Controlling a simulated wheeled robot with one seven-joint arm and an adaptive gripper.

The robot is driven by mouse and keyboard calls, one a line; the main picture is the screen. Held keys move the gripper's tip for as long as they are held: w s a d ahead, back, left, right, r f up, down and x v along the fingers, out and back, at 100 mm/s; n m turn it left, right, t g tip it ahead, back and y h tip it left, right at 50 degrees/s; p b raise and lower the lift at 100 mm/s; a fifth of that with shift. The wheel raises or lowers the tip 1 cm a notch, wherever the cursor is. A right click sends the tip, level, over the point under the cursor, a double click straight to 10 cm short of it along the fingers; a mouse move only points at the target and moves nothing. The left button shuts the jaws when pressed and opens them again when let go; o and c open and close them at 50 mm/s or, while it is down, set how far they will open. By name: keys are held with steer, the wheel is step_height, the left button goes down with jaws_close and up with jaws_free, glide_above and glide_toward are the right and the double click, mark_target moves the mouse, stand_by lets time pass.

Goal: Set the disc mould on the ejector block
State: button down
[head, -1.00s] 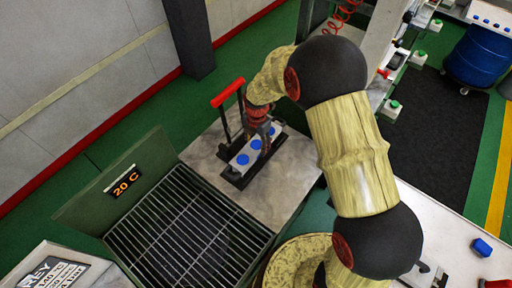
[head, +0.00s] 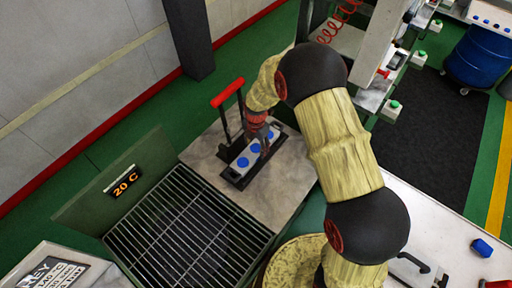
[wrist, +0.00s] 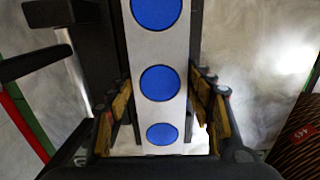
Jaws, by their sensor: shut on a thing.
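The disc mould (head: 248,155) is a pale bar with a row of blue discs. It lies lengthwise over the black base of the ejector block (head: 231,179), which has an upright lever with a red handle (head: 227,92). I cannot tell whether the mould rests fully on the base or sits just above it. My gripper (head: 262,141) is shut on the mould from above, near its far end. In the wrist view the mould (wrist: 160,47) runs between my two fingers (wrist: 167,108), with black parts of the block beside it at the left.
The block stands on a grey plate (head: 290,185). A grated bin (head: 185,235) with a "20 C" display (head: 125,183) is in front of it at the left. A white table (head: 440,225) at the right holds a blue piece (head: 482,247) and a red one.

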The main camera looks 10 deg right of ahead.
steer(key=shift+w+f, duration=0.1)
steer(key=shift+f, duration=0.1)
steer(key=c, duration=0.8)
jaws_free()
steer(key=shift+f, duration=0.1)
steer(key=shift+o, duration=0.2)
